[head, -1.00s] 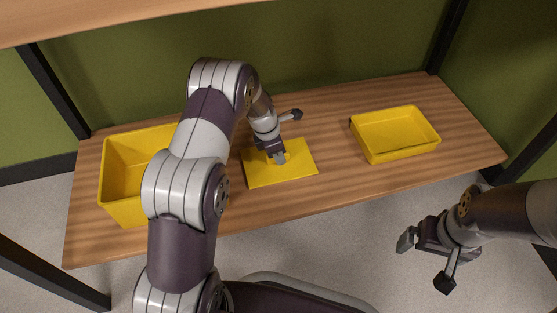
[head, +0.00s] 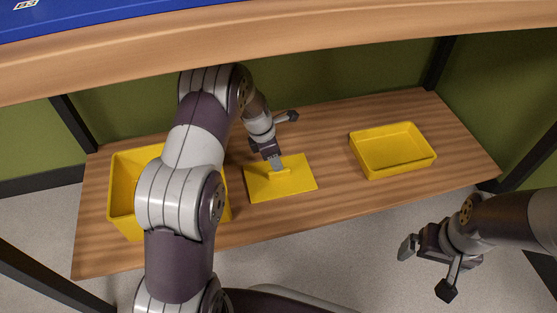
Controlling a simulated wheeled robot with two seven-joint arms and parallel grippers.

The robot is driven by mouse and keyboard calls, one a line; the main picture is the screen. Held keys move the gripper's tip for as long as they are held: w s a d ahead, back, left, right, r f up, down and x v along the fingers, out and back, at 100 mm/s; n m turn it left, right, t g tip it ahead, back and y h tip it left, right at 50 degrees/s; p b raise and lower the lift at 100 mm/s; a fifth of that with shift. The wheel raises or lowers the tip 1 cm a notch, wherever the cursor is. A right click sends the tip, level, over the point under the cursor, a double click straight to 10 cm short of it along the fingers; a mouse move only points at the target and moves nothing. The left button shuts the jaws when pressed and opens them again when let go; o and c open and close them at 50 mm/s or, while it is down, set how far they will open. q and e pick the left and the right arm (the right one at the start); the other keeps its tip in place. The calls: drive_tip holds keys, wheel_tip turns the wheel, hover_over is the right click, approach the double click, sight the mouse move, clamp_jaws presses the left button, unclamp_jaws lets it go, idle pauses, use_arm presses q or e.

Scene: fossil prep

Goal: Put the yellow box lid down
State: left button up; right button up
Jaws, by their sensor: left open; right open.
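The yellow box lid (head: 262,188) lies flat on the wooden shelf, between a deep yellow box and a shallow yellow tray. A small raised handle (head: 284,174) shows at its middle. My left gripper (head: 282,140) is open with its fingers spread wide. One fingertip is just behind the handle, over the lid; I cannot tell whether it touches. The other finger points off to the right above the shelf. My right gripper (head: 427,268) is open and empty, in front of the shelf at the lower right.
The deep yellow box (head: 122,198) stands at the left, partly hidden by my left arm. The shallow yellow tray (head: 375,170) stands at the right. Bare shelf (head: 333,150) lies between lid and tray. An upper board (head: 300,57) with a blue surface (head: 150,18) overhangs the shelf.

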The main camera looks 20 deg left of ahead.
sight(270, 173)
use_arm(q)
drive_tip(key=p+v, duration=0.2)
drive_tip(key=v, duration=0.3)
drive_tip(key=shift+r, duration=0.15)
use_arm(e)
wheel_tip(270, 173, up, 3)
drive_tip(key=shift+r, duration=0.1)
